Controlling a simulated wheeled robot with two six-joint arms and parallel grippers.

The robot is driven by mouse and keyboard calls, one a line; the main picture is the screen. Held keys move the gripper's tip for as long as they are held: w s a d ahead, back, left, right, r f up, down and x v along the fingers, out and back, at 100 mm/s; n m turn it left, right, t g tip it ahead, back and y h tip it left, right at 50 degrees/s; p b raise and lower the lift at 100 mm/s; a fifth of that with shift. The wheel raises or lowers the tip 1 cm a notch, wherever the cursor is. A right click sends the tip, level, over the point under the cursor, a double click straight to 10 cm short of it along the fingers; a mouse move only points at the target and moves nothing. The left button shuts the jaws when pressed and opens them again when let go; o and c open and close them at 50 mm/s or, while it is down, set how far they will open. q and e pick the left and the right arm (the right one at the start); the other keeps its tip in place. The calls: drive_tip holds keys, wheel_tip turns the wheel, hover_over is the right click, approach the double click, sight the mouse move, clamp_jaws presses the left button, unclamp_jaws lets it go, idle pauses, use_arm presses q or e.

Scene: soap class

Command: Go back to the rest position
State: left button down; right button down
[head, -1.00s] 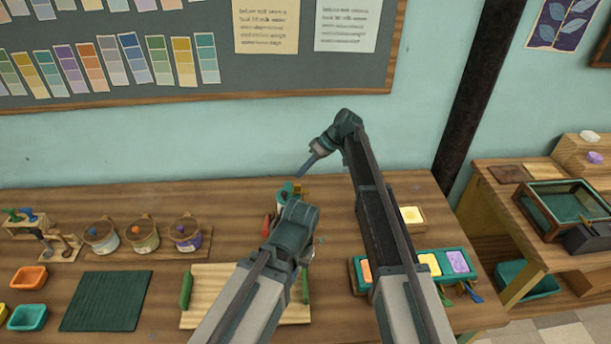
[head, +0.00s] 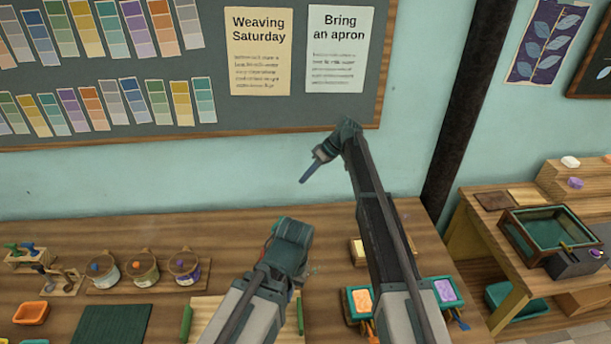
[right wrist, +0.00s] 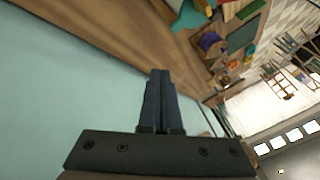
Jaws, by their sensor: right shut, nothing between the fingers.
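My right arm reaches up from the lower right of the head view. Its gripper (head: 308,174) is in front of the pale blue wall, above the back of the table, pointing down and left. Its two dark blue fingers (right wrist: 160,98) are closed together with nothing between them in the right wrist view. My left arm comes in low, over the middle of the table. Its wrist (head: 290,240) hides the left gripper's fingers in the head view. The right gripper touches nothing that I can see.
On the wooden table (head: 60,225) stand several small pots (head: 143,265), an orange dish (head: 30,313), a green mat (head: 110,327) and a board (head: 210,312). A soap tray (head: 441,291) lies partly behind my right arm. A side table (head: 470,225) holds a glass-sided box (head: 550,235).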

drive_tip(key=s+d+f+m+h+b, duration=0.2)
drive_tip(key=s+d+f+h, duration=0.1)
drive_tip(key=s, duration=1)
drive_tip(key=s+d+f+m+h+b, duration=0.2)
drive_tip(key=s+f+h, duration=0.1)
drive_tip(key=s, duration=1.1)
drive_tip(key=s+d+f+m+t+h+b, duration=0.1)
drive_tip(key=s+f, duration=0.4)
drive_tip(key=s, duration=0.8)
drive_tip(key=d+m+h+b, duration=0.1)
drive_tip(key=d+m, duration=0.1)
drive_tip(key=shift+s+d+h+b, duration=0.3)
drive_tip(key=shift+d+h+b, duration=0.05)
drive_tip(key=shift+h, duration=0.05)
